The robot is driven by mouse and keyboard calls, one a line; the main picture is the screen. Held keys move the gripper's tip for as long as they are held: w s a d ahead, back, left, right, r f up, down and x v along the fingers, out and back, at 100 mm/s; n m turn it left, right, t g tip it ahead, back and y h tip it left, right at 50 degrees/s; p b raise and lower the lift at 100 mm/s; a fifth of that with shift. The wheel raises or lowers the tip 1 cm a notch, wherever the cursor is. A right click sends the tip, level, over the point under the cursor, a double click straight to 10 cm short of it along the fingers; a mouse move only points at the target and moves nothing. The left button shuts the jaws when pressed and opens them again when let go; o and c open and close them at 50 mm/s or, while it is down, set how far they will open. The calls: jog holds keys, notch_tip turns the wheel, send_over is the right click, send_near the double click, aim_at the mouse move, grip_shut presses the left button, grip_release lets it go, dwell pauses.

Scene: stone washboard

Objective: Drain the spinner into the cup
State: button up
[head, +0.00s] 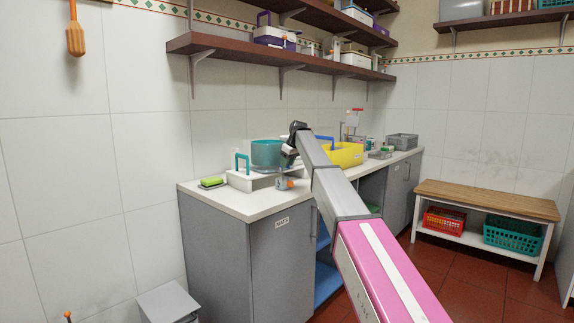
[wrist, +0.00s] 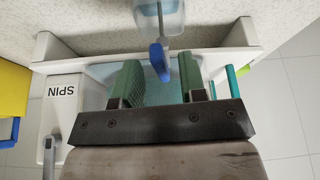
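The spinner is a white unit marked SPIN (wrist: 62,93) with a teal tub (head: 268,155) on the counter. In the wrist view a blue lever-like part (wrist: 157,60) sticks out from its front wall. A pale, see-through cup (wrist: 163,18) stands beside that part at the top edge, partly cut off. In the head view a small grey cup-like thing (head: 281,189) with an orange spot stands in front of the spinner. My gripper (wrist: 160,76) is open, its green fingers on either side of the blue part, with gaps showing. In the head view my gripper (head: 291,148) hides part of the tub.
A yellow basin (head: 345,155) with a blue handle stands right of the spinner. A green sponge (head: 212,182) lies left on the counter (head: 240,207). A teal upright handle (head: 241,160) stands at the spinner's left end. Shelves (head: 230,43) hang above.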

jog(key=v, duration=1)
jog(key=shift+d+r, duration=0.15)
jog(key=shift+s, duration=0.15)
jog(key=s+d+f+m+h, duration=0.15)
jog(key=s+d+f, duration=0.4)
jog(key=f, duration=0.55)
jog(key=s+d+f+m, duration=0.2)
jog(key=s+d+f, duration=0.3)
jog(key=f, duration=0.6)
jog(key=s+d+f+m, duration=0.25)
jog(key=s+f, duration=0.35)
jog(key=f, duration=0.6)
jog(key=s+d+f+m, duration=0.1)
jog(key=s+d+f, duration=0.3)
jog(key=s+f, duration=0.3)
jog(key=s+d+f+m+g+h, duration=0.1)
jog(key=s+d+f, duration=0.4)
jog(key=s, duration=0.9)
jog(key=s+d+f+m+g+h, duration=0.1)
jog(key=s+d+f+m, duration=0.2)
jog(key=s+f, duration=0.7)
jog(key=shift+s+d, duration=0.55)
jog(key=shift+d, duration=0.1)
jog(key=shift+f, duration=0.1)
